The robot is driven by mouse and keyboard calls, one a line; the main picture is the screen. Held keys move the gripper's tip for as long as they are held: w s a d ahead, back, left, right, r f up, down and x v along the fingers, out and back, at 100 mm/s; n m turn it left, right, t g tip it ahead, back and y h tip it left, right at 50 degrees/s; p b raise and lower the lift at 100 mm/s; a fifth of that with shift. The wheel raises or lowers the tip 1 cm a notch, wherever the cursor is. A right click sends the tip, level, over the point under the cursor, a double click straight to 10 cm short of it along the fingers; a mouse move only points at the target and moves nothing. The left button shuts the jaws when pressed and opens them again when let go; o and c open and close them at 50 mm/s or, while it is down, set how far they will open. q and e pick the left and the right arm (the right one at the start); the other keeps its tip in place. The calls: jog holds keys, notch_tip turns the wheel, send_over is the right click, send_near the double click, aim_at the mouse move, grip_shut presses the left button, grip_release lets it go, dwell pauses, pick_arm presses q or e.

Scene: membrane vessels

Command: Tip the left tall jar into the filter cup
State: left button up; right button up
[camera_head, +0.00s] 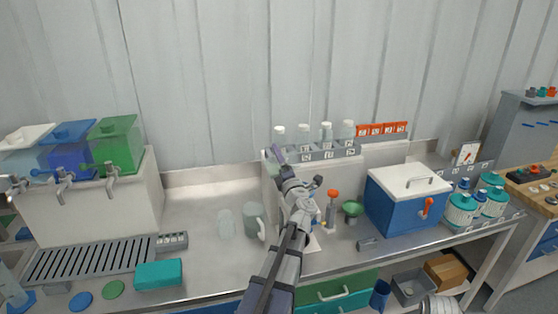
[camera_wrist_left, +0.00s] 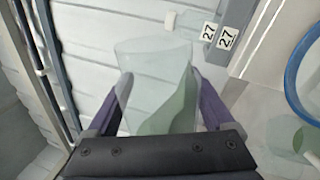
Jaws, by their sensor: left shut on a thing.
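My left arm rises from the bottom of the head view. In the head view I cannot make out the held jar. A blue-rimmed round clear vessel (camera_wrist_left: 290,85) is at the right edge of the wrist view; I cannot tell whether it is the filter cup.
A clear beaker (camera_head: 225,222) and a grey-green jug (camera_head: 252,220) stand left of my arm. A green funnel (camera_head: 352,208), an orange-topped stand (camera_head: 331,205) and a blue box (camera_head: 405,200) are to the right. Capped bottles (camera_head: 326,135) line the shelf.

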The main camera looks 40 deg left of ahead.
pick_arm(q)
jog(key=shift+w+d+f+m+t+b, duration=0.4)
jog(key=shift+w+d+m+b, duration=0.15)
jog(key=shift+m, duration=0.45)
jog(key=shift+w, duration=0.1)
jog(key=shift+w+d+m, duration=0.1)
jog(key=shift+d+m, duration=0.05)
jog(key=shift+m, duration=0.75)
jog(key=shift+w+f+m+t+h, duration=0.1)
jog(key=shift+m+t+h, duration=0.2)
jog(key=shift+m, duration=0.3)
jog(key=shift+w+d+r+m+t+h+p, duration=0.15)
jog(key=shift+r+m+t+h+p, duration=0.1)
jog(key=shift+m, duration=0.35)
jog(key=shift+w+d+r+m+t+h+p, duration=0.15)
jog(key=shift+r+m+p, duration=0.05)
jog(key=shift+m, duration=0.4)
